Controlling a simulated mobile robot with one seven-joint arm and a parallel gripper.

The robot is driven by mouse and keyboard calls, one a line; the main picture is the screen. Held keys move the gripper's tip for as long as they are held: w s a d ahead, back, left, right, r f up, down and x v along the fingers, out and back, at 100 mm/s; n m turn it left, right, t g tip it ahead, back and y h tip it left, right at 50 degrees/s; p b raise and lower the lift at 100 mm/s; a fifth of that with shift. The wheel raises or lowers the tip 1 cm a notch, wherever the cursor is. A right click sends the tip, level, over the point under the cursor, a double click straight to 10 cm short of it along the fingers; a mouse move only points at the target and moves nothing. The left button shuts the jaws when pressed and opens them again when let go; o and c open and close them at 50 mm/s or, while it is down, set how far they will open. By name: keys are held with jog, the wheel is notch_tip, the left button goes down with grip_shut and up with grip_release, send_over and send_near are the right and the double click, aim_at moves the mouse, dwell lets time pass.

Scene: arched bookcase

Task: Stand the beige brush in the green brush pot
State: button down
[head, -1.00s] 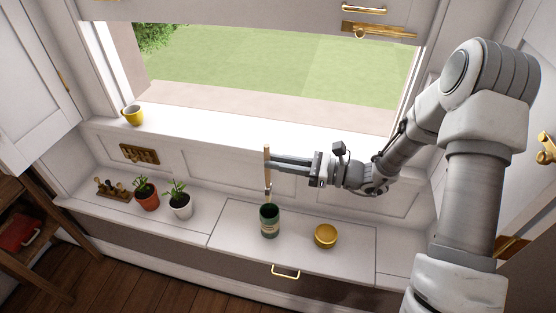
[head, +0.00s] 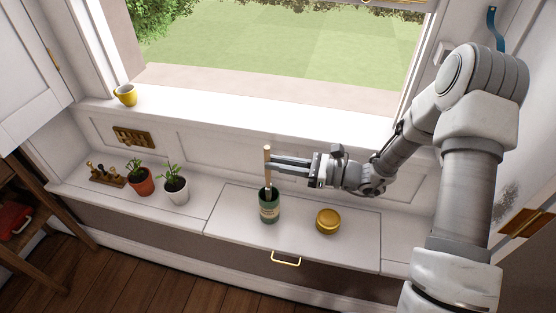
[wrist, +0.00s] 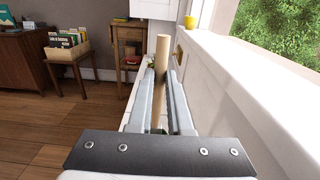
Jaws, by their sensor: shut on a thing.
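The beige brush (head: 267,164) is upright in the head view, with its lower end inside the mouth of the green brush pot (head: 269,210). The pot stands on the white bench and has a pale label. My gripper (head: 272,163) is shut on the brush's handle above the pot, reaching in from the right. In the wrist view the beige handle (wrist: 161,60) stands between my two fingers (wrist: 162,95). The brush's lower tip is hidden inside the pot.
A round yellow-gold tin (head: 328,221) stands to the right of the pot. A white pot with a plant (head: 176,192), a terracotta pot (head: 141,182) and a small rack (head: 106,175) are at left. A yellow mug (head: 125,95) is on the sill.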

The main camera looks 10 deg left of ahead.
jog(key=shift+f+b, duration=1)
jog(key=shift+f, duration=0.9)
jog(key=c, duration=0.8)
grip_release()
jog(key=shift+o, duration=0.2)
jog(key=s+d+p, duration=0.1)
jog(key=d+p, duration=0.1)
jog(key=d, duration=0.5)
jog(key=shift+d, duration=0.25)
jog(key=shift+s, duration=0.1)
